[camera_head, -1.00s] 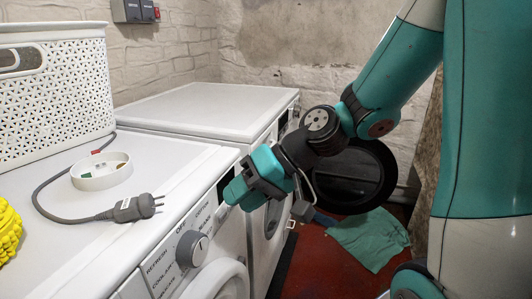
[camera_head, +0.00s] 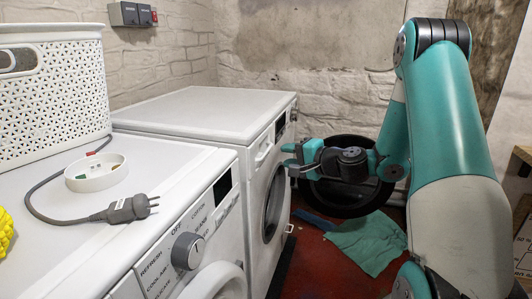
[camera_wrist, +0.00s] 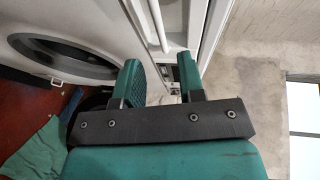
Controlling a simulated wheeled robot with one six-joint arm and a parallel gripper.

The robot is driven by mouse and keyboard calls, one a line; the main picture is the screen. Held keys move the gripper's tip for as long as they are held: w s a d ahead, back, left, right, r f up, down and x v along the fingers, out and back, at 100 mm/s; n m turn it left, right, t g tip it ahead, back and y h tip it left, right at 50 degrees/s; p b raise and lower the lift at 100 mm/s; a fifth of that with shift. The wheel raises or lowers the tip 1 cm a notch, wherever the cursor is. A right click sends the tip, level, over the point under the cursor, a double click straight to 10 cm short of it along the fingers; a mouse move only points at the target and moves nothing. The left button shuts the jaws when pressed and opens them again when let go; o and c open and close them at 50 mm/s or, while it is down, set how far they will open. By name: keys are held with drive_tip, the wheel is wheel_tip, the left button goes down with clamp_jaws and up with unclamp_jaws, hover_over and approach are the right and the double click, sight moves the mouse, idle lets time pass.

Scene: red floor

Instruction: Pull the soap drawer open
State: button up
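The far white washing machine (camera_head: 268,165) has a soap drawer (camera_head: 263,152) at the upper left of its front, which looks flush with the front. My gripper (camera_head: 286,156) is in front of this machine, to the right of the drawer and apart from it, pointing left. In the wrist view my gripper (camera_wrist: 160,78) is open and empty, with its two teal fingers spread. A white bar (camera_wrist: 158,25), which looks like the drawer's handle, lies ahead of the fingers, roughly in line with the gap between them.
The round machine door (camera_wrist: 70,50) is left of the fingers in the wrist view. A nearer white machine (camera_head: 180,235) carries a basket (camera_head: 55,100), a plug (camera_head: 130,208) and a round white dish (camera_head: 97,172). A black tub (camera_head: 345,200) and green cloth (camera_head: 368,242) are on the floor.

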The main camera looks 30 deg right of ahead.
sight(266, 152)
drive_tip(key=x, duration=0.9)
drive_tip(key=shift+a, duration=0.1)
clamp_jaws()
